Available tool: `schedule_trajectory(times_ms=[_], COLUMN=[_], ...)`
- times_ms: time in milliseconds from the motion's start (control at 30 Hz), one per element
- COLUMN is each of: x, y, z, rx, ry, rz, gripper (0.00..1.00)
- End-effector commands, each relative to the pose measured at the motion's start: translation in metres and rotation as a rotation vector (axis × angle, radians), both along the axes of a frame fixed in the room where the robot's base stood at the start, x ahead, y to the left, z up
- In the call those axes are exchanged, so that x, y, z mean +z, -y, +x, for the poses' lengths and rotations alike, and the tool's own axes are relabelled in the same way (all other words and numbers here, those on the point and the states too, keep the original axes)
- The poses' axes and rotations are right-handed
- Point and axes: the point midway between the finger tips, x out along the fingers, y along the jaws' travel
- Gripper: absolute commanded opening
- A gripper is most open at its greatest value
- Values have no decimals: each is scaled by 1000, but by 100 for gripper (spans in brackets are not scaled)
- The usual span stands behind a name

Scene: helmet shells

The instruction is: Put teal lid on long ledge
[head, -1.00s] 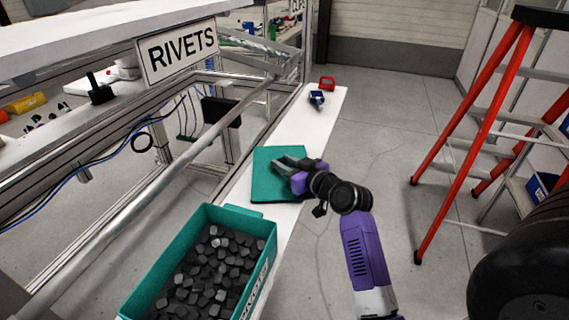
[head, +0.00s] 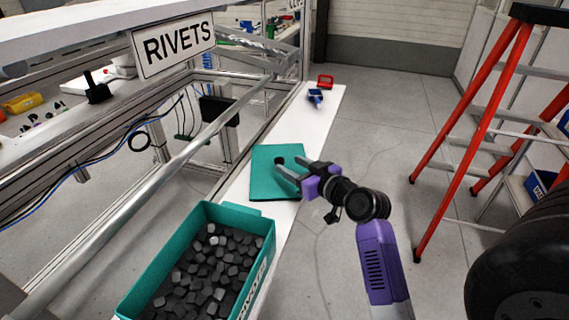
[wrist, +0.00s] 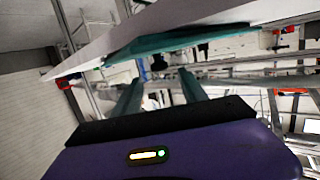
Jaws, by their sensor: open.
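The teal lid (head: 262,182) is a flat square plate with a dark round spot near its middle. It lies flat on the long white ledge (head: 292,128), between the teal bin and the small items at the far end. In the wrist view the lid (wrist: 180,40) shows edge-on, with the ledge (wrist: 190,15) beside it. My gripper (head: 288,168) is open and empty at the lid's right part. Its fingers (wrist: 160,90) are apart in the wrist view, with nothing between them. Whether a fingertip touches the lid I cannot tell.
A teal bin (head: 160,262) full of dark pieces stands at the near end of the ledge. A blue clamp-like item (head: 316,97) and a red item (head: 326,82) sit at the far end. A red stepladder (head: 470,140) stands right. Metal framing runs along the left.

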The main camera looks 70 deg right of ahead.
Motion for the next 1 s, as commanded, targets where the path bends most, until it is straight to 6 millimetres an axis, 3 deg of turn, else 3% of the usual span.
schedule_trajectory(times_ms=[200,400,1000], x=[7,12,15], y=[-21,-32,-35], z=[-38,-58,-62], rx=[-1,0,0], ry=[-3,-1,0], rz=[-2,0,-1], gripper=[50,50,50])
